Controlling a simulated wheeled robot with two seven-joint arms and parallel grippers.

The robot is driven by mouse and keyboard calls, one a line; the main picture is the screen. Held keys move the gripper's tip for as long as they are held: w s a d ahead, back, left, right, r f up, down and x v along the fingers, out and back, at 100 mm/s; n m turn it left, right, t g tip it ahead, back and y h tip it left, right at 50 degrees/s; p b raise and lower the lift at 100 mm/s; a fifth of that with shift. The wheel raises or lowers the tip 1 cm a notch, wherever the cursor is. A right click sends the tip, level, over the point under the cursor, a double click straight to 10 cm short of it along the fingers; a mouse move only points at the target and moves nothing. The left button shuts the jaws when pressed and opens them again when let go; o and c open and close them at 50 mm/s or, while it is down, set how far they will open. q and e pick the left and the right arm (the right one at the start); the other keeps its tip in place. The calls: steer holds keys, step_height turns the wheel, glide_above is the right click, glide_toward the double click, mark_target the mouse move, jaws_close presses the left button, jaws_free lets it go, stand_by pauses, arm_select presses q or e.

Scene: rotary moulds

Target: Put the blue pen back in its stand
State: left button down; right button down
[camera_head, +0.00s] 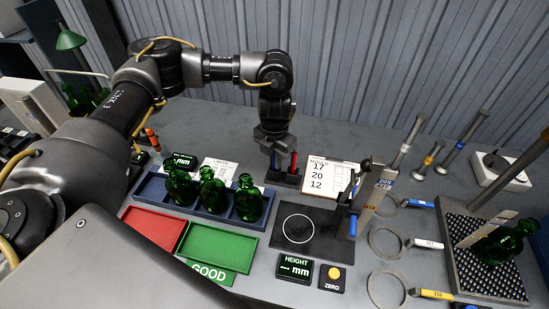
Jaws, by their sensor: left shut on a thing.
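My left gripper (275,146) points down at the middle back of the bench, shut on the top of the blue pen (273,162). The pen is upright, and little of it shows below the fingers. The dark pen stand (284,180) is directly beneath, with a red pen (293,164) upright in its right side. The blue pen's lower end is at the stand's left side; I cannot tell whether it is in the hole or just above it. My right gripper is not in view.
A card with numbers (334,174) lies right of the stand. A blue rack with green bottles (211,188) is to its left. Red (152,228) and green (218,243) trays lie in front. A height gauge (368,188) stands right.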

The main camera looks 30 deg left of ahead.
arm_select(q)
steer(key=c, duration=1.3)
jaws_free()
steer(key=shift+c, duration=0.2)
step_height(320, 180, up, 11)
steer(key=shift+f+b, duration=0.1)
steer(key=shift+b, duration=0.7)
